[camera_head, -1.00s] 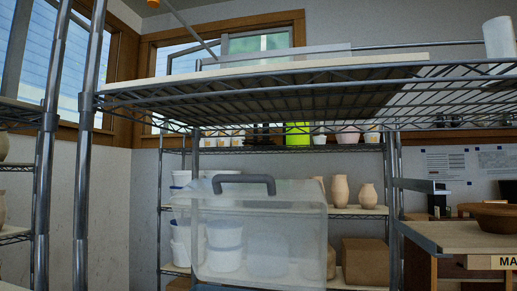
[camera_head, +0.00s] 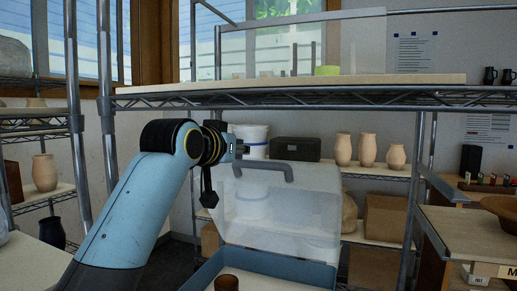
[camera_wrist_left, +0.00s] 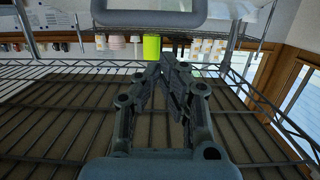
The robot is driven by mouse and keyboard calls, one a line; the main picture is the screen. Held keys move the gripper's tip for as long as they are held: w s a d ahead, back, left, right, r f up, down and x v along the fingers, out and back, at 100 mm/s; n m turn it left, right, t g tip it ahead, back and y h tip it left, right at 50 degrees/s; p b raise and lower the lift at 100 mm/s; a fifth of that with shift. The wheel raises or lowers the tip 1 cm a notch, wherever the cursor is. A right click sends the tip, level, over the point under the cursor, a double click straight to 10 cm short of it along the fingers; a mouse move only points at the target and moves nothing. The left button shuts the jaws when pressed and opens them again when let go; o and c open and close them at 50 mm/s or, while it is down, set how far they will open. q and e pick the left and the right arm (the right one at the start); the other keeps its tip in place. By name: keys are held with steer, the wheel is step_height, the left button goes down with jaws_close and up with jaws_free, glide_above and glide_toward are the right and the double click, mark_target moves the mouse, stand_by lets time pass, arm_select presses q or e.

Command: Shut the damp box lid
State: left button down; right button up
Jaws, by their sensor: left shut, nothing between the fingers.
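The damp box (camera_head: 262,262) has a blue base low in the head view, and part of it is cut off by the bottom edge. Its translucent lid (camera_head: 290,215) stands open and upright at the back, with a dark grey handle (camera_head: 263,165) along its top edge. My left arm reaches in from the left, its wrist at the lid's upper left corner; I cannot tell whether it touches. My left gripper (camera_wrist_left: 168,72) is shut and empty in the left wrist view, close to a grey bar, probably the handle (camera_wrist_left: 150,17). My right gripper is not in view.
A brown pot (camera_head: 227,283) stands inside the box. A wire shelf (camera_head: 290,100) with a pale board hangs above the lid. Shelves with clay vases (camera_head: 368,150) and a bucket stand behind. A wooden table (camera_head: 465,235) with a brown bowl is at the right.

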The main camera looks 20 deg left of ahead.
mark_target(253, 162)
arm_select(q)
steer(key=w, duration=0.2)
steer(key=w+f+p, duration=0.1)
steer(key=w, duration=0.2)
steer(key=w+p, duration=0.1)
steer(key=w, duration=0.2)
steer(key=shift+w+d+f, duration=0.1)
steer(key=shift+f, duration=0.15)
steer(key=shift+w+f, duration=0.2)
steer(key=shift+w, duration=0.2)
